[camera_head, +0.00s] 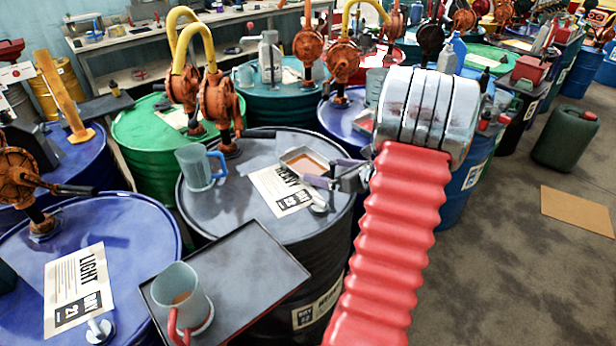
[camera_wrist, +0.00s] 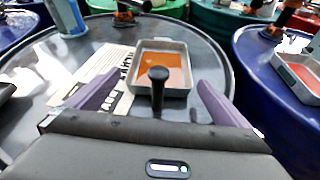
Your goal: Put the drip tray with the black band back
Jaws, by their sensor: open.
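A small metal drip tray (camera_head: 303,160) with brown-orange liquid sits on top of the dark grey drum (camera_head: 232,205), at the edge of a paper label. It also shows in the wrist view (camera_wrist: 182,72), straight ahead of my gripper. A black knobbed handle (camera_wrist: 158,76) stands at its near side, between the purple fingers. I cannot make out a black band on the tray. My gripper (camera_head: 324,170) is open and close to the tray; the fingers stand apart on either side of the handle, with nothing visibly clamped. A second tray (camera_wrist: 302,78) with reddish liquid sits on a blue drum at right.
A blue-handled jug (camera_head: 195,168) stands on the grey drum left of the tray. A black flat platform (camera_head: 245,285) in front bears a cup with a red handle (camera_head: 182,295). Rusty pumps (camera_head: 215,105) rise behind. Open floor (camera_head: 500,250) lies right.

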